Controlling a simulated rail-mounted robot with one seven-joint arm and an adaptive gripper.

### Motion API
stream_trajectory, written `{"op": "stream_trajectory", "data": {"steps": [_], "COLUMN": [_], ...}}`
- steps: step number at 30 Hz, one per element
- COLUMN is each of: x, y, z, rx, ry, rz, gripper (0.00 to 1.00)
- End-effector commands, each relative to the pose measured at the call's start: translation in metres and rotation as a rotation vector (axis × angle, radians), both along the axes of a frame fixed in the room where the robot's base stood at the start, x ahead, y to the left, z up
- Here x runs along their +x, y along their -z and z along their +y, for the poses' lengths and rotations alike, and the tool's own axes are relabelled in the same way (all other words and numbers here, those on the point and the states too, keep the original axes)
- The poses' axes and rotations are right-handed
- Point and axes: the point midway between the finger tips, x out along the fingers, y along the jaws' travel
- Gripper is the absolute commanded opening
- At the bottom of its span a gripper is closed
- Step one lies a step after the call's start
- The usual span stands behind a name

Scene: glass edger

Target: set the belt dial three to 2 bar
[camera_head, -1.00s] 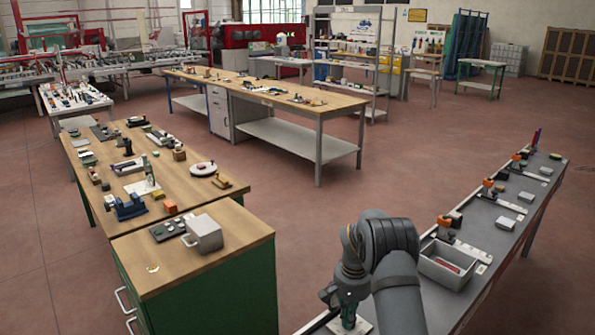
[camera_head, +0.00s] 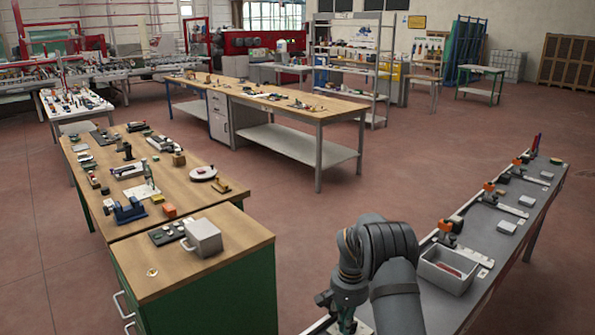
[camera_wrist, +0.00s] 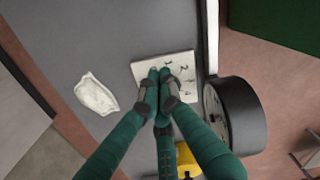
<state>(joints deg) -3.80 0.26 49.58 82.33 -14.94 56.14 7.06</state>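In the wrist view, a pale plate (camera_wrist: 181,70) with dark numerals lies on the grey bench top (camera_wrist: 110,35). It appears to be the dial's scale, and some numerals are hidden. My gripper (camera_wrist: 159,76) is over this plate with its green fingers together at the tips. Any knob under the tips is hidden, so I cannot tell whether they grip one. A round black-rimmed gauge (camera_wrist: 237,115) stands right of the fingers; its face is seen at a steep angle. In the head view my gripper (camera_head: 345,322) is low at the picture's bottom, over the bench's near end.
A yellow part (camera_wrist: 187,158) shows behind the fingers, and a crumpled white piece (camera_wrist: 97,94) lies left of the plate. In the head view, a grey bin (camera_head: 447,277) and several orange-topped fixtures (camera_head: 444,227) line the bench. A wooden-topped green cabinet (camera_head: 205,287) stands left, with open floor between.

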Motion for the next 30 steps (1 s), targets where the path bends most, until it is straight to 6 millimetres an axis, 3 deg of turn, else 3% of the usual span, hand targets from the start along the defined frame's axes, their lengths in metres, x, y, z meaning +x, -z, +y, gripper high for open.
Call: {"op": "stream_trajectory", "data": {"steps": [15,28,30], "x": [0.0,0.0,-0.001], "y": [-0.058,-0.067,-0.075], "z": [0.0,-0.001,0.013], "rx": [0.0,0.0,0.001], "ry": [0.0,0.001,-0.032], "rz": [-0.001,-0.001,-0.001], "gripper": [0.0,0.0,0.0]}}
